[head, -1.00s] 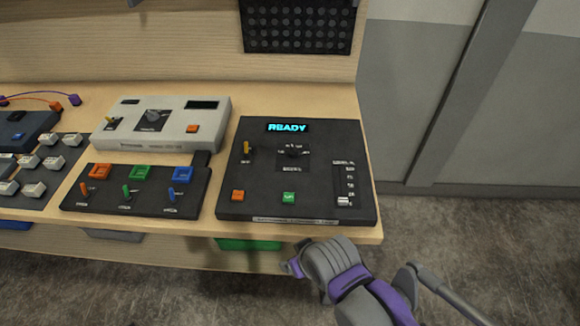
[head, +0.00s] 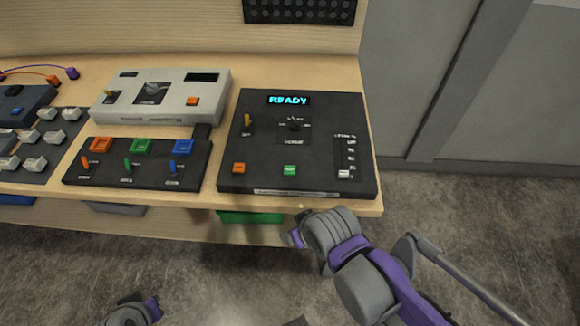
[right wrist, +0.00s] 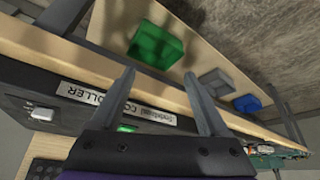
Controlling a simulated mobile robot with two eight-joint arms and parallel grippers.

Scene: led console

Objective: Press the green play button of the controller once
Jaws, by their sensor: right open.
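The controller (head: 325,185) is a flat black panel at the bench's right front, its display (head: 288,99) reading READY. Its green play button (head: 290,170) sits near the front edge, right of an orange button. My right gripper (head: 304,213) is just off the front edge, below the button in the head view, not touching it. In the right wrist view the right gripper (right wrist: 158,78) is open and empty, with the controller's labelled front edge (right wrist: 140,106) behind its fingers and the green button partly hidden by the gripper body. My left gripper (head: 130,299) barely shows at the bottom left; its jaws cannot be made out.
The controller also has an orange button (head: 239,168), a yellow toggle (head: 247,121), a knob (head: 295,125) and a white slider (head: 344,173). Left are a black switch box (head: 137,178) and a light grey box (head: 152,118). A green bin (head: 250,217) hangs under the bench edge.

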